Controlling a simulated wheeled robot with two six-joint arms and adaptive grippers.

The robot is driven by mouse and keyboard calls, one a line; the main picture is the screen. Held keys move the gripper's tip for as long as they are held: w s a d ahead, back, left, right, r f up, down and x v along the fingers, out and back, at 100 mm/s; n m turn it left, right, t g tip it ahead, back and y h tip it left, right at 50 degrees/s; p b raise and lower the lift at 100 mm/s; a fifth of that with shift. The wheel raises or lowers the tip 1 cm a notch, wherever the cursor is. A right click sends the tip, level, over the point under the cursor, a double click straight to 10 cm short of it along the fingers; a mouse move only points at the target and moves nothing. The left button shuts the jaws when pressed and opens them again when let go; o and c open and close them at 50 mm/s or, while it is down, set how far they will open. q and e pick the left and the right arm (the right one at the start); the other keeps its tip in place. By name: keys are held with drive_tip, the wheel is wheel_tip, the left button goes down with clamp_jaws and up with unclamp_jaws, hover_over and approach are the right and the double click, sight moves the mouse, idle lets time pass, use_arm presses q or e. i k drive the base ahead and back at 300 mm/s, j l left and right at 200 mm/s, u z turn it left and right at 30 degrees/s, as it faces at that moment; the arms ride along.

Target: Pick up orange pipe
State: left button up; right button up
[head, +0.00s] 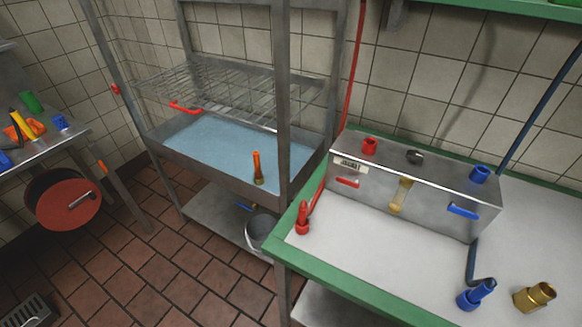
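An orange pipe (257,165) with a brass-coloured lower end stands upright at the front edge of the blue-surfaced basin (180,158) of the metal rack. Whether it stands inside the basin or on its rim I cannot tell. More orange pieces (20,128) lie on the metal table at the far left, beside a yellow piece (35,123); their exact shapes are too small to tell. Neither of my grippers shows in the head view.
A metal box (325,185) with red and blue fittings stands on the green-edged table (340,278). A red fitting (302,218), a blue fitting (478,294) and a brass fitting (534,296) are around it. Rack posts flank the basin. A bucket (262,231) sits below.

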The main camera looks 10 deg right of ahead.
sight(256, 154)
drive_tip(key=i+j+z, duration=0.2)
drive_tip(key=z, duration=0.25)
drive_tip(key=i+j+z, duration=0.15)
drive_tip(key=j+z, duration=0.7)
drive_tip(key=i+j+z, duration=0.25)
drive_tip(key=j, duration=1.65)
drive_tip(key=k+j+z, duration=0.25)
drive_tip(key=j, duration=1.6)
drive_tip(key=i+j, duration=0.05)
drive_tip(key=i, duration=0.05)
